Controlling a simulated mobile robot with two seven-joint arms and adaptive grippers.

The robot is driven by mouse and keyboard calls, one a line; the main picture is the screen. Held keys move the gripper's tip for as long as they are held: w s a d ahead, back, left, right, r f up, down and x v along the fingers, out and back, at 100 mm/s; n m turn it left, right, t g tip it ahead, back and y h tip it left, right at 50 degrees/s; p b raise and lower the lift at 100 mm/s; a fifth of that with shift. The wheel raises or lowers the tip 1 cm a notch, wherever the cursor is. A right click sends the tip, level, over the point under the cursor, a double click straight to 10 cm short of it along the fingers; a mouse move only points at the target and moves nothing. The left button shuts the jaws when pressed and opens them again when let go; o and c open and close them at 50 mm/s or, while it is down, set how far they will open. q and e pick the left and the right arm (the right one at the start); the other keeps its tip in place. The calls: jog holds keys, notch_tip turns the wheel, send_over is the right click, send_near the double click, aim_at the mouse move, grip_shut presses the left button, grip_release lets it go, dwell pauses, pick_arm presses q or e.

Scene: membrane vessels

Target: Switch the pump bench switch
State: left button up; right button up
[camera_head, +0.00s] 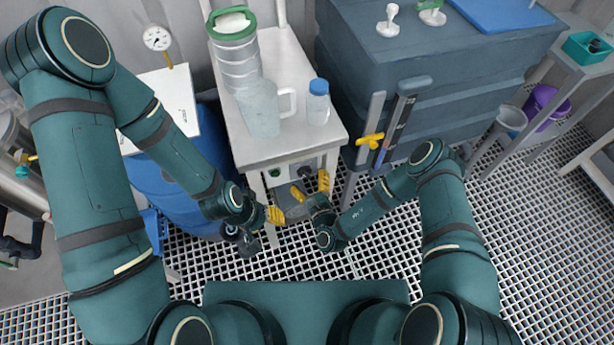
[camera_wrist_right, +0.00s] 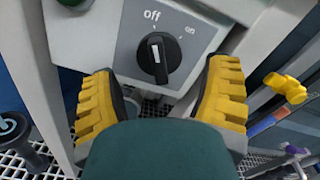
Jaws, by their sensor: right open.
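The pump bench switch (camera_wrist_right: 157,58) is a black rotary knob on a grey plate marked "off" and "on". Its white line points up, toward "off". The pump bench (camera_head: 288,155) is a white table with the switch panel on its front. My right gripper (camera_wrist_right: 165,92) is open, with its yellow fingers spread on either side of the knob and short of it; no contact shows. In the head view, my right gripper (camera_head: 311,186) is just in front of the panel. My left gripper (camera_head: 274,215) is low to the left of it; its finger opening is unclear.
A clear jug (camera_head: 262,108), a blue-capped bottle (camera_head: 318,103) and a green-lidded canister (camera_head: 235,55) stand on the bench. A yellow valve handle (camera_head: 370,139) is to the right. A green button (camera_wrist_right: 73,3) is left of the switch. A blue drum (camera_head: 180,190) is at left.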

jog(key=shift+x, duration=1)
jog(key=c, duration=1.1)
